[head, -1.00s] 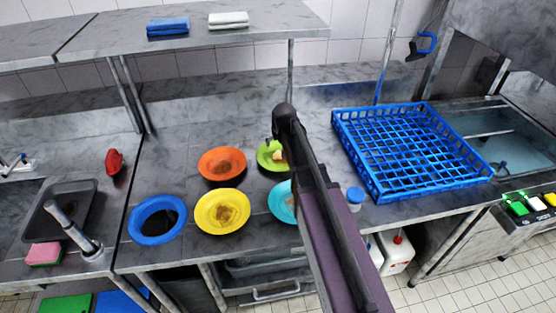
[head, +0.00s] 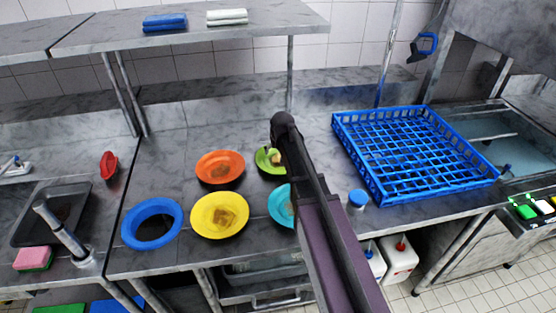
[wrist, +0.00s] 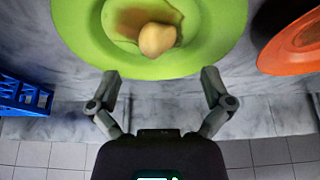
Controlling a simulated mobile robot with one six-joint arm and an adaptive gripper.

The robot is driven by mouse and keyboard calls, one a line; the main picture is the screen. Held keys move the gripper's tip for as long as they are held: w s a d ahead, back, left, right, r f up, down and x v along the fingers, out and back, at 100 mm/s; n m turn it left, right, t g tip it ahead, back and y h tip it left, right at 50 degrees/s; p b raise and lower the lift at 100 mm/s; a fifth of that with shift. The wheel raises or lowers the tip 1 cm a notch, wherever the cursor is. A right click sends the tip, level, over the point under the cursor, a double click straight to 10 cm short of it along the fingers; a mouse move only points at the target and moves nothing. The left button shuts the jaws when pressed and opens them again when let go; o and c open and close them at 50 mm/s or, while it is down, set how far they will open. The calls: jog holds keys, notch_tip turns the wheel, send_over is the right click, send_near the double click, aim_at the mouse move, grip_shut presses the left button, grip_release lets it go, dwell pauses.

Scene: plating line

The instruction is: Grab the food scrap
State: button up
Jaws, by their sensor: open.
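The food scrap (wrist: 157,39) is a small pale tan lump on a green plate (wrist: 200,60) with a brown smear. In the wrist view it lies near the top middle, beyond my open fingertips. My gripper (wrist: 160,78) is open and empty, its two fingers apart near the plate's rim. In the head view the green plate (head: 263,162) is partly hidden behind my arm. A bit of the scrap (head: 276,158) shows beside the arm.
An orange plate (head: 220,170), a yellow plate (head: 205,222) and a partly hidden teal plate (head: 279,205) stand close by. A blue ring (head: 134,237) surrounds a hole at left.

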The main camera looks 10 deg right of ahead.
aim_at(278, 157)
jog(key=shift+f, duration=0.1)
jog(key=shift+b+x, duration=2.45)
jog(key=shift+x, duration=0.1)
jog(key=shift+d, duration=0.15)
jog(key=c, duration=0.9)
